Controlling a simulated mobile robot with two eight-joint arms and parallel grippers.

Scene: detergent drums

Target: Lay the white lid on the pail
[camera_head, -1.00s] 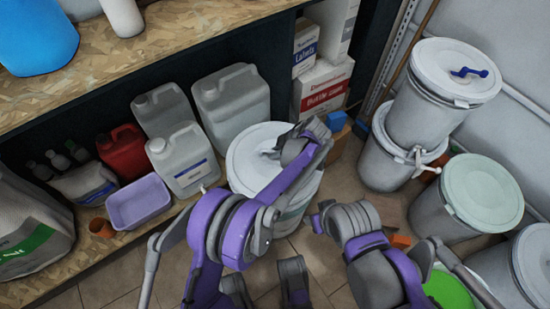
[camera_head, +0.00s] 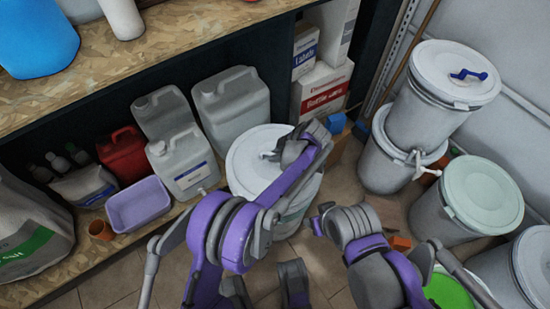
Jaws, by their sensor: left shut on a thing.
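The white lid (camera_head: 247,165) lies over the top of a pale pail (camera_head: 302,193) on the floor in front of the lower shelf. It looks level and seated on the rim, though my left arm covers its right side. My left gripper (camera_head: 275,155) is at the lid's upper middle, shut on the lid, likely at a small grip there; the fingertips are small and partly hidden. My right arm (camera_head: 350,222) is to the right of the pail; its gripper's fingers cannot be made out clearly.
Stacked lidded drums (camera_head: 430,105) stand at the right, with a drum with a pale green lid (camera_head: 482,192) below them. Jerrycans (camera_head: 232,105), a red can (camera_head: 122,152) and a lilac tub (camera_head: 140,203) fill the lower shelf left of the pail. Boxes (camera_head: 322,85) stand behind it.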

